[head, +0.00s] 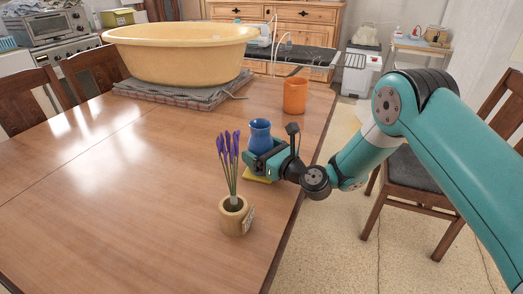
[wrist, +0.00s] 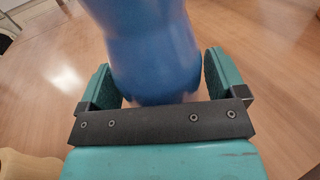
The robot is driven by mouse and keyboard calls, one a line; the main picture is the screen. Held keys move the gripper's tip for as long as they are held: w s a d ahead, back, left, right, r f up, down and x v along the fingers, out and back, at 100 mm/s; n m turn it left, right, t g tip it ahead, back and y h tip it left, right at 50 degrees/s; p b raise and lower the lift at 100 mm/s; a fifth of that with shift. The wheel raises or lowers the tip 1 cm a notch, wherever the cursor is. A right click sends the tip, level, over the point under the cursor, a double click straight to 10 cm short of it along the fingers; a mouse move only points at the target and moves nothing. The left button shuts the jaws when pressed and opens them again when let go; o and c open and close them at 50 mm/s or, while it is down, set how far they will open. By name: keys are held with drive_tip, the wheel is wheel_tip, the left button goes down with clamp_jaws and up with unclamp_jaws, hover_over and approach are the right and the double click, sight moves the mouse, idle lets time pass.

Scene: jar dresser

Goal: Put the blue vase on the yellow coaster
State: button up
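The blue vase (head: 260,136) stands upright near the table's right edge, over the yellow coaster (head: 258,176). My gripper (head: 262,158) reaches in from the right and hides the vase's lower part and most of the coaster. In the wrist view the vase (wrist: 155,55) fills the space between my two fingers (wrist: 160,78), one close against each side. The gripper looks shut on it. Whether the vase's base touches the coaster is hidden.
A small pot with purple flowers (head: 235,215) stands just in front of my gripper. An orange cup (head: 295,95) stands behind it. A large yellow tub (head: 180,55) rests on a folded cloth (head: 180,98) at the back. The table's left half (head: 90,190) is clear.

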drive_tip(key=shift+r, duration=0.25)
drive_tip(key=b+v, duration=0.1)
drive_tip(key=v, duration=0.3)
drive_tip(key=f+b+v, duration=0.1)
drive_tip(key=shift+s+d+b, duration=0.2)
drive_tip(key=shift+d+b, duration=0.15)
drive_tip(key=b+v, duration=0.3)
drive_tip(key=b, duration=0.4)
drive_tip(key=shift+s, duration=0.1)
drive_tip(key=b+v, duration=0.3)
drive_tip(key=shift+r, duration=0.3)
drive_tip(key=s+a+r+n+g, duration=0.2)
drive_tip(key=s+n+g, duration=0.4)
drive_tip(key=n, duration=0.4)
drive_tip(key=s+a+r+n+g, duration=0.1)
drive_tip(key=s+r+n+g, duration=0.15)
drive_tip(key=s+n, duration=0.7)
drive_tip(key=s+d+f+n+g+h, duration=0.1)
drive_tip(key=s+d+n+g+h, duration=0.2)
drive_tip(key=s+d+n+h, duration=0.6)
drive_tip(key=s+d+n, duration=0.2)
drive_tip(key=s+n, duration=0.1)
drive_tip(key=n, duration=0.2)
drive_tip(key=shift+s+d+g, duration=0.3)
drive_tip(key=shift+d+g, duration=0.05)
